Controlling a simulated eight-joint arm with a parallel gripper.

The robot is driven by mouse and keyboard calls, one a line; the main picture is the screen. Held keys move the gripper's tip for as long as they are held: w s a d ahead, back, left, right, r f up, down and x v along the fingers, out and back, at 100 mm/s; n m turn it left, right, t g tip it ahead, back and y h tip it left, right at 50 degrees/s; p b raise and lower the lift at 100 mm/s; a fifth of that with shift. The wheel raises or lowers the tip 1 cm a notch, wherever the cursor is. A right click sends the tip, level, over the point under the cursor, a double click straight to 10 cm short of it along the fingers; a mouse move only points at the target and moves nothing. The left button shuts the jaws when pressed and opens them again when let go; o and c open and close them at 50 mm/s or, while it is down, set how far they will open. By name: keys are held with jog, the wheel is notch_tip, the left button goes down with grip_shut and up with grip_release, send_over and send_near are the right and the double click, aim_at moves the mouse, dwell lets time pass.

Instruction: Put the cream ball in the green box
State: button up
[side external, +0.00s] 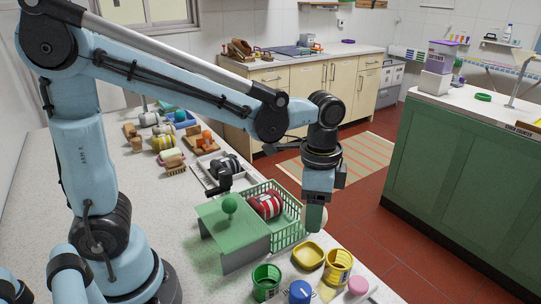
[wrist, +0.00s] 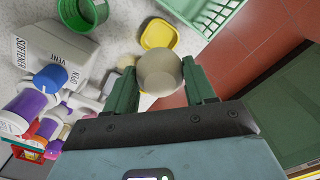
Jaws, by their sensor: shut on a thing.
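My gripper (side external: 314,216) is shut on the cream ball (wrist: 158,76), which sits between the two green fingers in the wrist view. In the side view the fingers hide most of the ball. The green box (side external: 291,238) is an open slatted crate on the counter, just left of my gripper, with a red striped cylinder (side external: 266,205) lying in it. A corner of the box also shows at the top of the wrist view (wrist: 203,14). The ball is held outside the box, near its right side.
A green stand (side external: 228,244) with a green ball (side external: 229,204) on top adjoins the box's left side. A yellow dish (side external: 308,256), a green cup (side external: 266,280), a yellow tub (side external: 338,268) and a blue-capped bottle (side external: 300,291) stand in front. The counter edge drops to the red floor (side external: 385,215).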

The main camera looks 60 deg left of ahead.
jog(key=shift+a+r, duration=0.1)
jog(key=shift+r, duration=0.15)
jog(key=shift+a, duration=0.3)
jog(key=shift+s+a+f+m, duration=0.1)
jog(key=shift+a+f+m, duration=0.9)
jog(key=shift+a+f, duration=0.45)
jog(key=shift+s+a+f+m, duration=0.1)
jog(key=shift+a+f+m, duration=1)
jog(key=shift+f, duration=0.55)
jog(key=shift+s+a+f+m, duration=0.1)
jog(key=shift+a+f+m, duration=0.8)
jog(key=shift+a+f, duration=0.6)
